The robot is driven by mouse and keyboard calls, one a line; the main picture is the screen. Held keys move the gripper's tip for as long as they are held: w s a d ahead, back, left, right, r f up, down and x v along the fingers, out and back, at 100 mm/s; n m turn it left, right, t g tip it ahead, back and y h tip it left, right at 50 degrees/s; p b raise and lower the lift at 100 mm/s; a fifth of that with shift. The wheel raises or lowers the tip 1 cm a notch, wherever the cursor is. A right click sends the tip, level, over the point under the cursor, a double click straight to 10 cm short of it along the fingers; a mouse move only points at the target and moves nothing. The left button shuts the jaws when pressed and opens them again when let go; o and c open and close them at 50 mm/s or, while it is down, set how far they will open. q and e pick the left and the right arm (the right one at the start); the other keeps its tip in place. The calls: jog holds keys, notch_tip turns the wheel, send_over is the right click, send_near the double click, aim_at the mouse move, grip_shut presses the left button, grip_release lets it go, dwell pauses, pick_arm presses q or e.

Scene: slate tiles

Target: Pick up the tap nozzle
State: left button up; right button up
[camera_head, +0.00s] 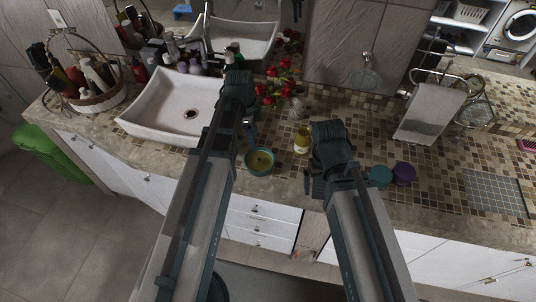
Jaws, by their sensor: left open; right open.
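I cannot pick out a separate tap nozzle with certainty. A slim grey tap (207,32) stands behind the white sink (150,114), and its lower part is partly hidden by bottles. My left gripper (250,131) is open over the counter, just right of the sink and apart from the tap. My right gripper (313,185) is open near the counter's front edge, right of a green bowl (260,168). Nothing shows held in either gripper. My arms hide parts of the counter and of the sink's right side.
A yellow jar (301,146) stands between the arms. Red flowers (270,90) lie behind. Teal (380,178) and purple (404,175) cups stand right of my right gripper. A basket of bottles (98,100) is at left. A towel (428,116) hangs on a rack at right.

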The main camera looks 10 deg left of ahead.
pick_arm(q)
jog(key=b, duration=0.9)
send_near(259, 159)
jog(key=shift+w+d+f, duration=0.1)
jog(key=shift+d+f, duration=0.1)
jog(key=shift+f, duration=1.05)
jog(key=shift+d+f, duration=0.2)
jog(key=shift+f, duration=1.05)
jog(key=shift+f, duration=0.1)
jog(key=f+b, duration=0.5)
jog(key=shift+d, duration=0.3)
grip_shut()
